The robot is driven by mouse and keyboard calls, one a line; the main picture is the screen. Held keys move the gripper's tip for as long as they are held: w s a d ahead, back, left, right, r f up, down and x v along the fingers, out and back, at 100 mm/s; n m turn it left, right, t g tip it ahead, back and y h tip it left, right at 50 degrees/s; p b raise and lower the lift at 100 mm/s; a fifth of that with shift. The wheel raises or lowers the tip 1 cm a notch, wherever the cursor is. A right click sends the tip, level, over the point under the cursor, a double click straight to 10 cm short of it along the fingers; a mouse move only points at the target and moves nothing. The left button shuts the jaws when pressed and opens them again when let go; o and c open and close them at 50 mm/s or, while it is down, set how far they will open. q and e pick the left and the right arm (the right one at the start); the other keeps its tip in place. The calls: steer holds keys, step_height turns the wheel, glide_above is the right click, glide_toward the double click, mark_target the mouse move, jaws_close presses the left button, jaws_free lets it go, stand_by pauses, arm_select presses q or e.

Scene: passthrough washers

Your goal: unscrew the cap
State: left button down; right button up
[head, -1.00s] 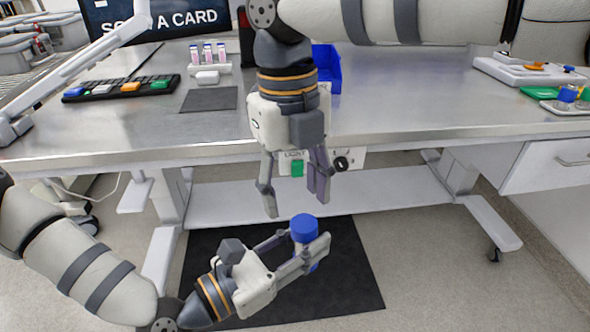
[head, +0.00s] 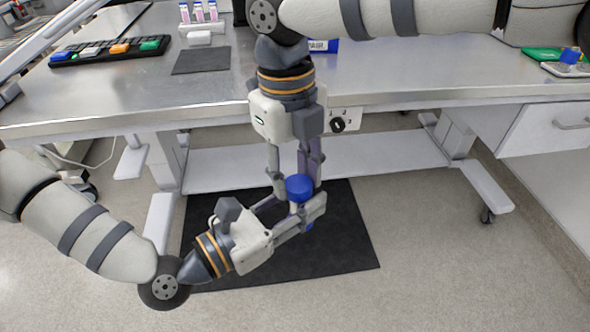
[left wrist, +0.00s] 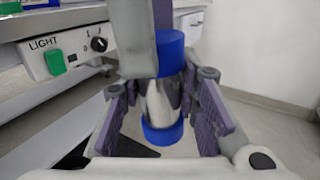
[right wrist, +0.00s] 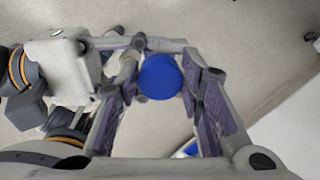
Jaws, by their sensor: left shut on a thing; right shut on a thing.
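The blue cap (head: 299,185) sits on top of a small upright container with a clear or silvery body (left wrist: 162,100) and a blue base (left wrist: 162,133). My left gripper (head: 296,212) is shut on the container body from the side, holding it in the air in front of the table. My right gripper (head: 297,182) points down from above, its fingers shut around the blue cap. The right wrist view looks straight down on the round cap (right wrist: 160,76) between the purple-padded fingers. Part of the container is hidden by fingers in the head view.
The metal table (head: 440,85) stands behind the grippers, with a light switch panel (left wrist: 70,52) under its front edge. A dark mat (head: 345,245) lies on the floor below. A keyboard-like block row (head: 110,50) and a tube rack (head: 200,28) stand on the table.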

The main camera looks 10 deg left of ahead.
steer(key=shift+s+a+n, duration=0.2)
steer(key=shift+s+n, duration=0.1)
steer(key=shift+n, duration=0.3)
steer(key=shift+r, duration=0.15)
steer(key=shift+w+r, duration=0.15)
steer(key=shift+r, duration=0.85)
jaws_close()
